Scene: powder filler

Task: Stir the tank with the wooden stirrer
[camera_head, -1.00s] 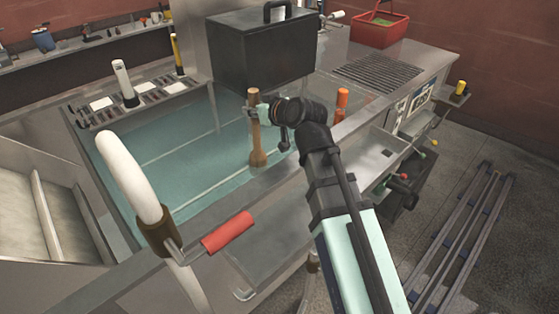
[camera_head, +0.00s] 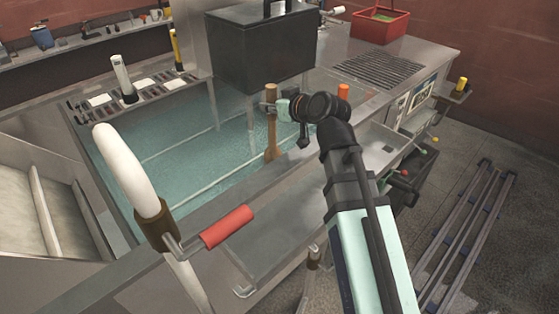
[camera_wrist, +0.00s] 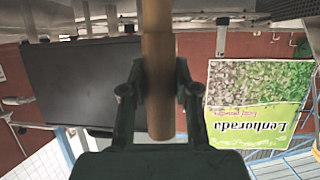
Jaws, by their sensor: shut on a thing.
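The wooden stirrer (camera_head: 271,130) stands about upright in the head view, its lower end in the tank (camera_head: 165,214) near the tank's right front side. The tank holds greenish-blue liquid with a rippled surface. My gripper (camera_head: 270,106) is shut on the upper part of the stirrer. In the wrist view the stirrer (camera_wrist: 157,70) runs between the two fingers (camera_wrist: 157,90) of my gripper. The stirrer's lowest part is hard to make out in the liquid.
A black box (camera_head: 262,50) stands behind the tank. A white hose (camera_head: 120,165) and a red handle (camera_head: 227,228) are at the front left. A red basket (camera_head: 380,25) sits at the back right.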

